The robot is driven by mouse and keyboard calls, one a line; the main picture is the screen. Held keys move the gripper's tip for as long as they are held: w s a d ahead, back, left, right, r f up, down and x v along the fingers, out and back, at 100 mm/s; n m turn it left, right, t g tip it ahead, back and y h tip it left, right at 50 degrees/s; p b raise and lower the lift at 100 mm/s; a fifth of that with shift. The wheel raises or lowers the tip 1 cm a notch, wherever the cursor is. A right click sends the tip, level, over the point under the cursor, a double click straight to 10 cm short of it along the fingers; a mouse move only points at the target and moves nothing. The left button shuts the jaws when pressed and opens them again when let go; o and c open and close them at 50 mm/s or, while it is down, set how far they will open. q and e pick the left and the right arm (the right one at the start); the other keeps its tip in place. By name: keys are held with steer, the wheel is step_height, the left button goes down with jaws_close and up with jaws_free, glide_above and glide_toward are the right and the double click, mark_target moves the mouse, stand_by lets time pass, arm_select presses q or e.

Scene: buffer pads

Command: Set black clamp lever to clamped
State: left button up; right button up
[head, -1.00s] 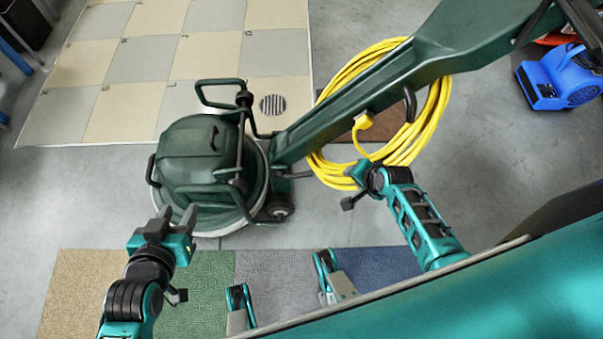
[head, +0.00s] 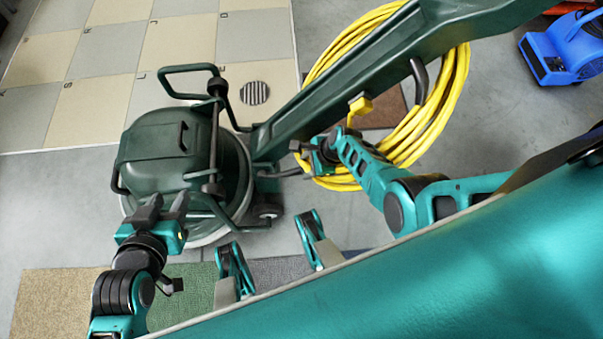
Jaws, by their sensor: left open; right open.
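A dark green floor machine (head: 155,150) stands at left centre, its long green handle beam (head: 340,80) rising to the upper right. A black lever (head: 418,82) juts from the lower side of the beam; I take it for the clamp lever, and its setting is unclear. My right gripper (head: 308,152) is open, below the beam and well down and left of that lever, over the yellow cable in the picture. Its fingers are small and partly hidden. My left gripper (head: 164,207) is open and empty, its fingers overlapping the machine's lower edge in the picture.
A blue blower (head: 565,48) is at upper right. Carpet pads (head: 55,300) lie in front; grey floor is open at right.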

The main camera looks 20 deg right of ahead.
mark_target(303, 170)
steer(key=b+x, duration=0.2)
steer(key=x, duration=0.2)
steer(key=shift+b, duration=0.3)
arm_select(q)
steer(key=shift+w+d+f+h+b, duration=0.2)
steer(key=shift+w+d, duration=0.15)
steer(key=shift+d, duration=0.15)
steer(key=shift+w+d+f+h+b, duration=0.1)
steer(key=shift+w+d+b, duration=0.15)
steer(key=shift+d, duration=0.25)
arm_select(e)
steer(key=shift+w+a+f, duration=0.15)
steer(key=shift+w+f, duration=0.05)
steer(key=shift+f, duration=0.25)
steer(key=shift+c, duration=0.5)
steer(key=c, duration=0.7)
arm_select(q)
steer(key=shift+a, duration=0.15)
arm_select(e)
jaws_close()
arm_select(q)
steer(key=shift+f, duration=0.1)
